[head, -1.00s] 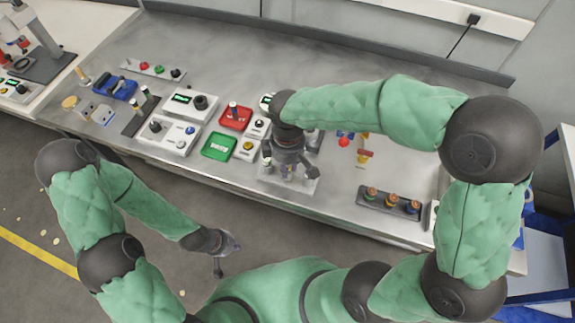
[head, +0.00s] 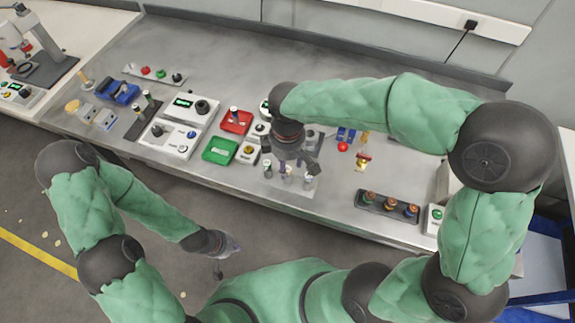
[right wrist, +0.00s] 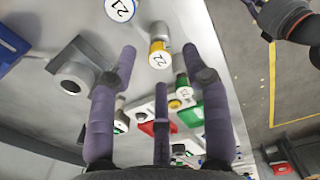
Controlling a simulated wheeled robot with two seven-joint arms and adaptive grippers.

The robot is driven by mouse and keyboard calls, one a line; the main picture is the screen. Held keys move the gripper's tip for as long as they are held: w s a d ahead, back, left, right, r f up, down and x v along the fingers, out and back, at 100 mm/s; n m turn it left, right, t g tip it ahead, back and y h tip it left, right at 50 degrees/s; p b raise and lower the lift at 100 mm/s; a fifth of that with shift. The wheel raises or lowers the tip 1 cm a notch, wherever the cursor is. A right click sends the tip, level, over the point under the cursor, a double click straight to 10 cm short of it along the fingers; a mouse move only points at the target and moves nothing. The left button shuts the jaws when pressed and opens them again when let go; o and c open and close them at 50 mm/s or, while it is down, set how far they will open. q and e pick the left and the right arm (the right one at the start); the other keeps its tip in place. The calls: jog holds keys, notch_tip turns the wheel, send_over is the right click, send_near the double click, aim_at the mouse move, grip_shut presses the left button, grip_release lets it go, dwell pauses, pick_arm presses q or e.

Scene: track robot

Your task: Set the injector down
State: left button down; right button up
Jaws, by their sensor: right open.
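Small silver cylinders, which look like the injectors, stand on a pale plate (head: 304,192) near the bench's front edge in the head view. In the right wrist view one has a yellow band and the label 22 (right wrist: 160,56), one a blue-edged label 21 (right wrist: 120,9), and one a green band (right wrist: 182,84). My right gripper (head: 291,165) is open above them. In the right wrist view its dark purple fingers (right wrist: 160,72) are spread, with the yellow-banded cylinder beyond the tips and nothing held. My left gripper (head: 228,245) hangs off the bench; its jaw state is unclear.
Left of the plate are a green box (head: 220,150), a red box (head: 236,121) and white control units (head: 191,107). A dark tray with several knobs (head: 388,206) lies to the right. A red ball (head: 343,147) lies behind. Bench surface between plate and tray is clear.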

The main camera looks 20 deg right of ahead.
aim_at(288, 169)
notch_tip(288, 169, up, 8)
jog(key=p, duration=0.2)
dwell(2.0)
